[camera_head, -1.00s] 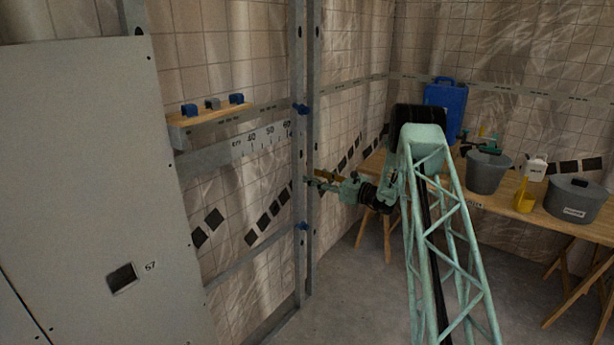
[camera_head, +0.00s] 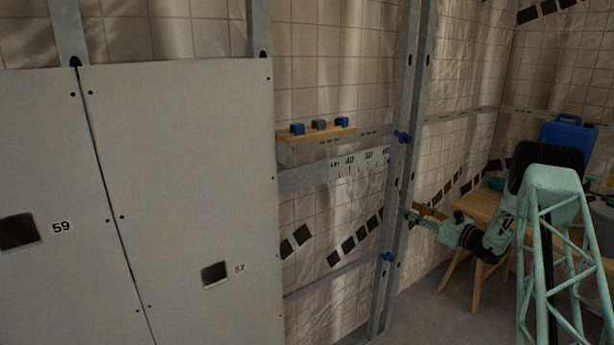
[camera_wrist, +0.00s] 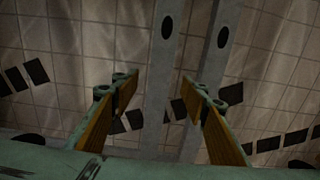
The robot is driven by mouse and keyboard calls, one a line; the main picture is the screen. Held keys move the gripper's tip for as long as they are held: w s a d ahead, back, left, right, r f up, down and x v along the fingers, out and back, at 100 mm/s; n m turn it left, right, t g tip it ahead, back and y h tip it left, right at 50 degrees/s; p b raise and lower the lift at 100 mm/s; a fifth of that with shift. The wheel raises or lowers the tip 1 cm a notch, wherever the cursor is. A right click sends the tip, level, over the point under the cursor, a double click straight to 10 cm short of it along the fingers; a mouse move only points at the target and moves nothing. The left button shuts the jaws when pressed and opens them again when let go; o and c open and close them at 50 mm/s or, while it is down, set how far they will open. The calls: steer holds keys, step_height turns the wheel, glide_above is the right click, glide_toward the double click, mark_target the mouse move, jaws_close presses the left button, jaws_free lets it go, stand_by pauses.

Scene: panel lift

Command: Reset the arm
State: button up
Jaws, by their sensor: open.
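My gripper (camera_head: 420,214) is at the end of my green lattice arm, right of centre in the head view, close to the metal stud (camera_head: 398,190). I cannot tell whether it touches the stud. In the wrist view, its two yellow-padded fingers (camera_wrist: 158,92) are spread apart, with nothing between them. The metal stud (camera_wrist: 180,75) and the tiled wall lie beyond the fingers.
Two grey panels, marked 59 (camera_head: 50,140) and 57 (camera_head: 180,150), cover the left of the wall. A wooden ledge (camera_head: 318,134) holds small blue and grey clips. A wooden table (camera_head: 482,207) with a blue canister (camera_head: 568,137) stands at the right.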

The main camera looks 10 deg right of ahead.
steer(key=s+a+r+n+g+y, duration=0.2)
steer(key=s+a+r+n+g, duration=0.15)
steer(key=a+r, duration=0.6)
steer(key=s+a+r+n+g+y, duration=0.1)
steer(key=s+a+r+n+g, duration=0.35)
steer(key=a, duration=0.85)
steer(key=s+a+r+n+g+h, duration=0.1)
steer(key=s+a+r+n+g, duration=0.1)
steer(key=s+a+r+n, duration=0.55)
steer(key=s+a+r+g, duration=0.2)
steer(key=s+a+r, duration=0.3)
steer(key=s+a, duration=0.6)
steer(key=s+a+r+n+g+h, duration=0.1)
steer(key=s+a+n+h, duration=0.1)
steer(key=s, duration=0.7)
steer(key=s+a+r+n+h, duration=0.1)
steer(key=s+r+n, duration=0.15)
steer(key=s, duration=0.65)
steer(key=s+a+r+n+g+h, duration=0.1)
steer(key=s+a+n+h, duration=0.15)
steer(key=s, duration=0.65)
steer(key=s+d+f+n+t+h, duration=0.1)
steer(key=s+d+n, duration=0.3)
steer(key=s, duration=0.7)
steer(key=s+d+f+n+t+h, duration=0.1)
steer(key=s+d+n+h, duration=0.2)
steer(key=s, duration=0.9)
steer(key=shift+s+d+n+h, duration=0.15)
steer(key=shift+d+n+h, duration=0.25)
steer(key=shift+n, duration=0.15)
